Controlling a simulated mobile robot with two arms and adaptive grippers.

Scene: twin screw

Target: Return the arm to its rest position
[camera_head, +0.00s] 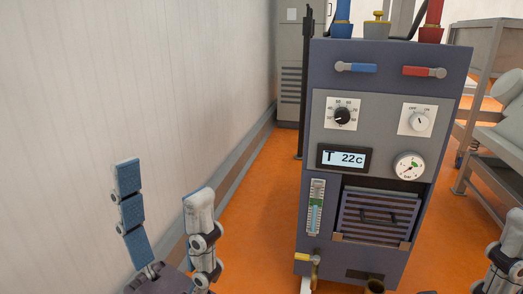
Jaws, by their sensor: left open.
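My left gripper (161,185) is at the lower left, pointing up, in front of the white wall. Its two fingers stand well apart, one showing a blue pad and the other a pale grey back. Nothing is between them, and it is apart from the machine. Part of my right gripper (505,262) shows at the lower right edge, cut off by the frame. I cannot tell how far apart its fingers are.
A dark blue-grey machine (360,76) with dials, a display reading 22c and blue and red handles stands right of centre. A grey cabinet (290,60) is behind it. Metal racks (493,45) stand at the right. Orange floor (262,200) is clear left of the machine.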

